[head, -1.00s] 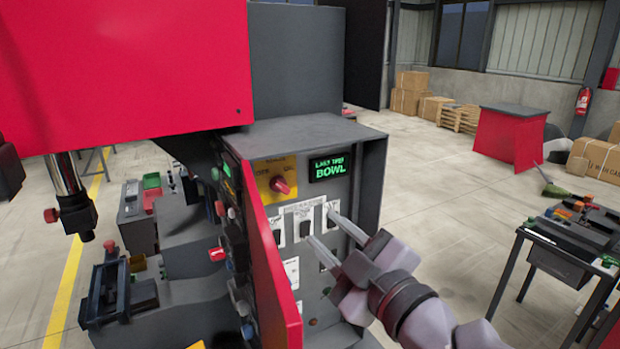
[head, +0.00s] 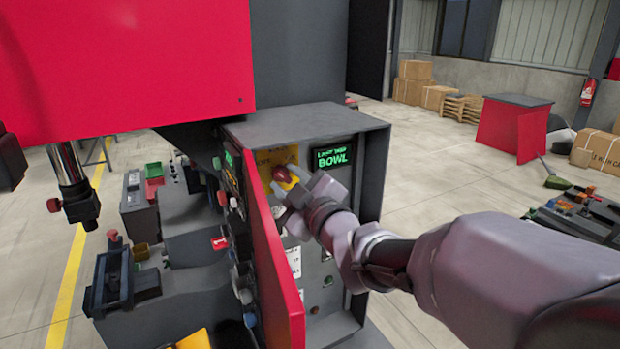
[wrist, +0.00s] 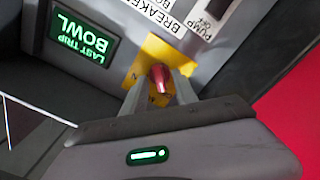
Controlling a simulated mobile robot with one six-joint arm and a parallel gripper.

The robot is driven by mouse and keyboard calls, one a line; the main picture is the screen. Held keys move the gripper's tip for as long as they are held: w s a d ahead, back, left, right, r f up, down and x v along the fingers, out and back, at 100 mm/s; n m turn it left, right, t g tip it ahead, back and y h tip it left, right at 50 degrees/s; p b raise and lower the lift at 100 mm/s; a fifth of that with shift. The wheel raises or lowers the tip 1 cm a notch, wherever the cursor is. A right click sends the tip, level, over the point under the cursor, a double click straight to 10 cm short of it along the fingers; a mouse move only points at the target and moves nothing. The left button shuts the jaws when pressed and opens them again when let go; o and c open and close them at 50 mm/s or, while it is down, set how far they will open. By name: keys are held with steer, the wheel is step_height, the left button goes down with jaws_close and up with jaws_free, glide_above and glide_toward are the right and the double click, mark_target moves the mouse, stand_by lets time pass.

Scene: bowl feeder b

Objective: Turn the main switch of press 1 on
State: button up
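The main switch is a red knob (head: 284,174) on a yellow plate (head: 264,159), inside the open grey cabinet (head: 372,170). The knob (wrist: 160,80) also shows in the wrist view, on its yellow plate (wrist: 165,48). My gripper (head: 288,183) is at the knob, with one finger on either side of it. In the wrist view my gripper (wrist: 160,85) looks open, with the knob between its fingertips; whether they touch it is hard to tell. The plate's lettering is partly hidden, so the knob's setting is unclear.
A green-lettered display (head: 333,158) reading "LAST TRIP BOWL" sits right of the switch. Breaker labels (wrist: 183,15) are beside the plate. The red cabinet door (head: 272,250) stands open close to the left of my gripper. Open floor (head: 430,170) lies to the right.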

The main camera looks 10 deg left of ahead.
jaws_close()
steer(key=m+b, duration=0.2)
steer(key=m, duration=0.1)
steer(key=shift+f, duration=0.1)
steer(key=m+b, duration=0.1)
steer(key=m, duration=0.2)
steer(key=shift+m, duration=0.3)
steer(key=m, duration=0.5)
steer(key=shift+d+m+b, duration=0.1)
steer(key=shift+m+b, duration=0.2)
steer(key=shift+b, duration=0.05)
steer(key=m, duration=0.5)
steer(key=shift+m, duration=0.3)
